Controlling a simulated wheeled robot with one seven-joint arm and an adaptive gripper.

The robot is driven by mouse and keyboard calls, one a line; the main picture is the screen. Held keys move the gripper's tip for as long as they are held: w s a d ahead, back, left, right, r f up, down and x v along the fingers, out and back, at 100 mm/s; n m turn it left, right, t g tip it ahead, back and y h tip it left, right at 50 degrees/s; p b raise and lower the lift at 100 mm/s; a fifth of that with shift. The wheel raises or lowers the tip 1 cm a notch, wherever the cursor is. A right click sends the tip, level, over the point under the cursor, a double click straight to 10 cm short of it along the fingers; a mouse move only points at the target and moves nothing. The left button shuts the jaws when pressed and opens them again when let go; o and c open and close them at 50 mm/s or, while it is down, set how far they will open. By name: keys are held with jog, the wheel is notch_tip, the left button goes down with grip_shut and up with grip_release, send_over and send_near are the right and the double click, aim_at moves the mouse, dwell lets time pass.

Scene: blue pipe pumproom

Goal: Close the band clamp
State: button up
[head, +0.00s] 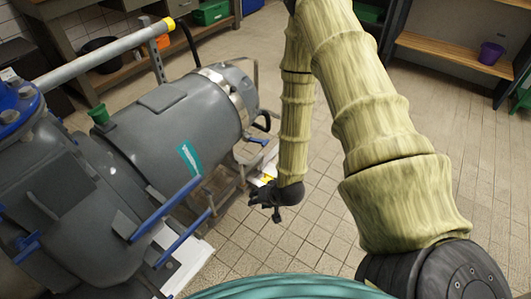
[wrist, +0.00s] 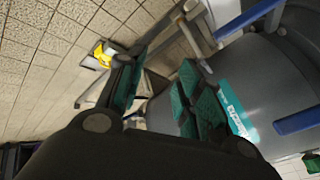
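I cannot clearly make out a band clamp in either view. A grey pump-like machine (head: 172,118) lies at the left of the head view, with long blue handles (head: 166,207) on its near side and a small blue lever (head: 257,141) by its far end. My gripper (head: 268,208) hangs to the right of the machine, apart from it. In the wrist view my gripper (wrist: 158,85) has its teal-padded fingers spread with nothing held between them. The grey body (wrist: 280,70) lies beyond the right finger, with a blue handle (wrist: 298,120) on it.
A metal frame (head: 222,180) carries the machine. A yellow and white item (head: 268,177) sits low behind my gripper. A grey pipe (head: 105,55) crosses the upper left. A wooden shelf (head: 445,50) with a purple bucket (head: 491,53) stands back right. The tiled floor (head: 300,235) right of the machine is clear.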

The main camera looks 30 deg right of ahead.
jog(key=w+d+f+m+t+b, duration=0.5)
jog(key=w+d+b, duration=0.4)
jog(key=w+b, duration=0.35)
jog(key=m+t+h+b, duration=0.1)
jog(key=m+t+b, duration=0.4)
jog(key=b, duration=0.9)
send_near(266, 143)
jog(key=shift+w+f+b, duration=0.25)
jog(key=shift+w+b, duration=0.7)
jog(key=shift+w, duration=0.85)
jog(key=shift+w+f+b, duration=0.3)
jog(key=shift+w+b, duration=0.6)
jog(key=shift+w, duration=0.85)
jog(key=shift+w+f+b, duration=0.25)
jog(key=shift+w+b, duration=0.7)
jog(key=shift+w, duration=0.85)
grip_shut()
